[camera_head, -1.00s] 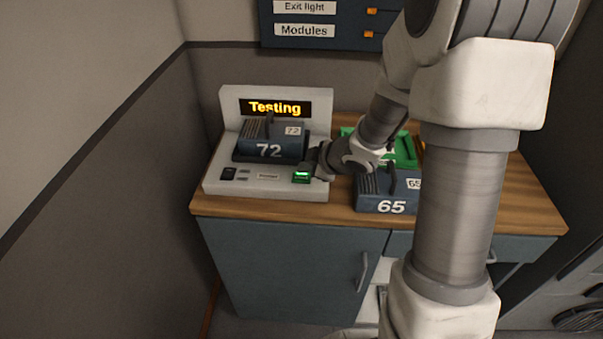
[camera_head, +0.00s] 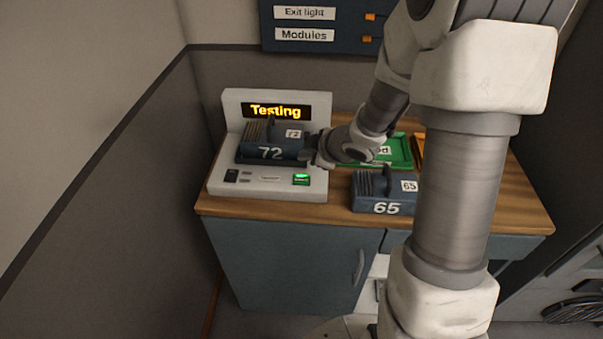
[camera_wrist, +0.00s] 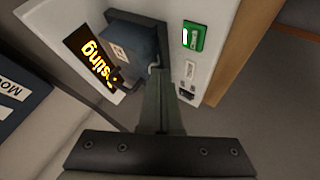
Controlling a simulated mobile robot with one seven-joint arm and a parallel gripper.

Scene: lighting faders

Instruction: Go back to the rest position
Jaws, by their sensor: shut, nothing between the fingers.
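My gripper (camera_head: 309,158) is shut and empty. In the head view it hovers at the right side of the dark blue module 72, above the grey test station (camera_head: 216,185). Module 72 (camera_head: 262,152) sits in the station under the lit "Testing" display (camera_head: 274,111). The green lit button (camera_head: 301,179) is on the station's front right, clear of my gripper. In the wrist view, my shut fingers (camera_wrist: 158,78) point towards the module (camera_wrist: 128,45), with the green button (camera_wrist: 193,36) to their right. I cannot tell whether the fingertips touch the module.
Module 65 (camera_head: 384,192) stands on the wooden counter (camera_head: 480,217), right of the station. A green tray (camera_head: 403,152) lies behind it, and an orange tray (camera_head: 420,147) is partly hidden by my arm. A wall panel (camera_head: 318,36) hangs above.

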